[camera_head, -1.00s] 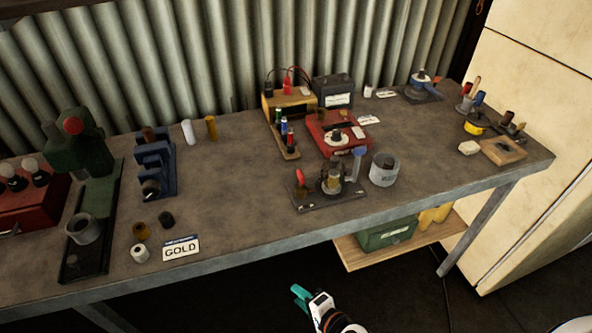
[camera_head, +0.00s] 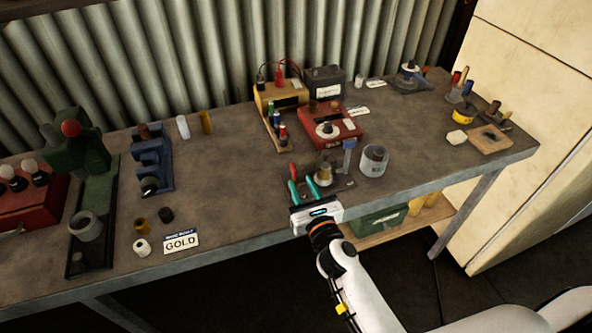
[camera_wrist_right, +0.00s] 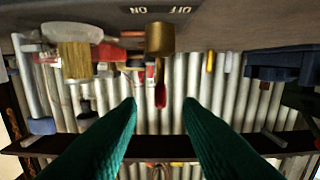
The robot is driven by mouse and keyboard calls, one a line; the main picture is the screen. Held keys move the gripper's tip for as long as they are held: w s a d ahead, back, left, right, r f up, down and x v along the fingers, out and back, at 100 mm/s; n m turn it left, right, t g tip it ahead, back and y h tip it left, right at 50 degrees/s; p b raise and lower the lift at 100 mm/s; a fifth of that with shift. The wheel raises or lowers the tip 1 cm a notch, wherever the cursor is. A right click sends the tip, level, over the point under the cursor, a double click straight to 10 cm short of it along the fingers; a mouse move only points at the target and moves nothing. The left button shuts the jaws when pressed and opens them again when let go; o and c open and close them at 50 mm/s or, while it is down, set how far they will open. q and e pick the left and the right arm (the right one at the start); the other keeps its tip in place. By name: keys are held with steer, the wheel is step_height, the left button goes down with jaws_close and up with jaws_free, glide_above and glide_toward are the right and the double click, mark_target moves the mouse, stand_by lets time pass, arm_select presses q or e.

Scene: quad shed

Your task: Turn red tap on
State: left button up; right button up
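The red tap shows its red lever (camera_head: 293,170) at the front edge of the bench, on a dark plate. In the right wrist view, which looks upside down, the red lever (camera_wrist_right: 160,96) hangs below a brass body (camera_wrist_right: 160,40), with OFF and ON marked on the plate. My right gripper (camera_head: 302,181) is open at the tap, its teal fingers pointing toward it. In the wrist view the lever lies between the fingers in the picture; I cannot tell whether they touch it. My left gripper is not in view.
A grey can (camera_head: 374,160) stands further right. A red box (camera_head: 330,125) is behind.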

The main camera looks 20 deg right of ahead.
mark_target(296, 175)
steer(key=shift+w+a, duration=0.1)
steer(key=shift+w, duration=2.3)
